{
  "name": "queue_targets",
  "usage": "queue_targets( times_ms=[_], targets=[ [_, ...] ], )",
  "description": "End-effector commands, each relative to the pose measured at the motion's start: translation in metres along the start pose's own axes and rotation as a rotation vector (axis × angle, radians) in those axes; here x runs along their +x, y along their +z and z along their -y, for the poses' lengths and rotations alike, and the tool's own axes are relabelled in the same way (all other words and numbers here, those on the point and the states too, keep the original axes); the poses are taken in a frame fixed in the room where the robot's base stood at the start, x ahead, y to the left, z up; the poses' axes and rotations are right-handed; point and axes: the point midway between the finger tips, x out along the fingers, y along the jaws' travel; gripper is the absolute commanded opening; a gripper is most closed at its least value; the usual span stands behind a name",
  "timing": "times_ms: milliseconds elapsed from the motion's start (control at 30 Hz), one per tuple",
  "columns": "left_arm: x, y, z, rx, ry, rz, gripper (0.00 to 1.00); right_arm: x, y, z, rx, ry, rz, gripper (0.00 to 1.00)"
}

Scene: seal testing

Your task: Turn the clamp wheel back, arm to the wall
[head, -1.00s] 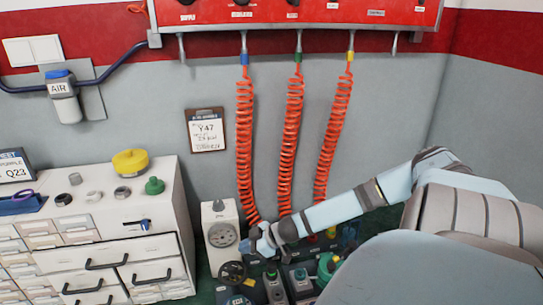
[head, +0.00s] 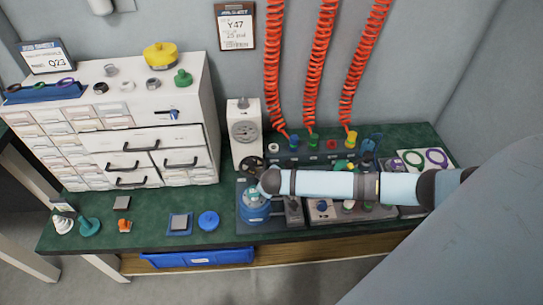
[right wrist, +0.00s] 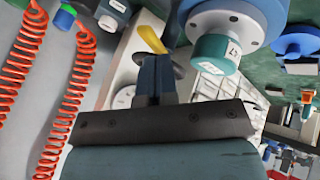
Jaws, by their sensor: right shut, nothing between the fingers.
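A black handwheel (head: 253,166) sits at the foot of the white gauge unit (head: 244,132) on the green bench. I take it for the clamp wheel; its arm cannot be made out in the head view. My right gripper (head: 264,184) is just in front of it, above a blue round fixture (head: 253,212). In the right wrist view the right gripper (right wrist: 155,80) is shut and empty. Its fingers are beside a blue flanged body with a teal cap (right wrist: 212,54) and close to a yellow-ended piece (right wrist: 152,39). My left gripper is out of view.
Three red coiled hoses (head: 318,70) hang to a row of coloured fittings behind my right arm. A white drawer cabinet (head: 192,150) stands left. A blue disc (head: 208,220) and small parts lie on the front left bench. A blue bin (head: 197,257) is below.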

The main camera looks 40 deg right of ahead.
Motion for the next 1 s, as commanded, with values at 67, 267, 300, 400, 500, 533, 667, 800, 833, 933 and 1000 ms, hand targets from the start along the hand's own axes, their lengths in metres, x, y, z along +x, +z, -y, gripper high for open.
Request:
queue_targets(
  times_ms=[67,267,300,400,500,533,667,800,833,933,1000],
  targets=[
    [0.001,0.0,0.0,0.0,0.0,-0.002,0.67,0.016,0.0,0.0,0.0,0.002,0.002,0.0],
    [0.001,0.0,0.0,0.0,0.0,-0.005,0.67,0.043,0.0,0.0,0.0,0.0,0.001,0.0],
    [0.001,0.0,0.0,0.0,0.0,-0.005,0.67,0.046,0.001,0.0,0.0,0.0,0.001,0.0],
    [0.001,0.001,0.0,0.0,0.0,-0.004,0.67,0.051,0.001,0.0,0.0,-0.001,0.0,0.0],
    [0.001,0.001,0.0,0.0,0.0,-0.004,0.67,0.052,0.001,0.0,-0.001,-0.001,0.0,0.0],
    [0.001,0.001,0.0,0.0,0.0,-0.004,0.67,0.052,0.001,0.0,-0.001,-0.001,0.0,0.0],
    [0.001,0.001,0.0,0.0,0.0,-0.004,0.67,0.052,0.001,0.0,-0.001,-0.001,0.0,0.0],
    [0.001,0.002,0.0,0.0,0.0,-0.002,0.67,0.052,0.001,0.0,-0.002,-0.002,-0.001,0.0],
    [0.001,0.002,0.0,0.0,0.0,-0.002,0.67,0.052,0.001,-0.001,-0.003,-0.002,-0.001,0.0],
    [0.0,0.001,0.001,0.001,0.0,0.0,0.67,0.051,0.003,-0.001,-0.011,-0.007,-0.005,0.0],
    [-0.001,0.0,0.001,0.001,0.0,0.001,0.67,0.05,0.004,-0.002,-0.023,-0.013,-0.012,0.0]
  ],
)
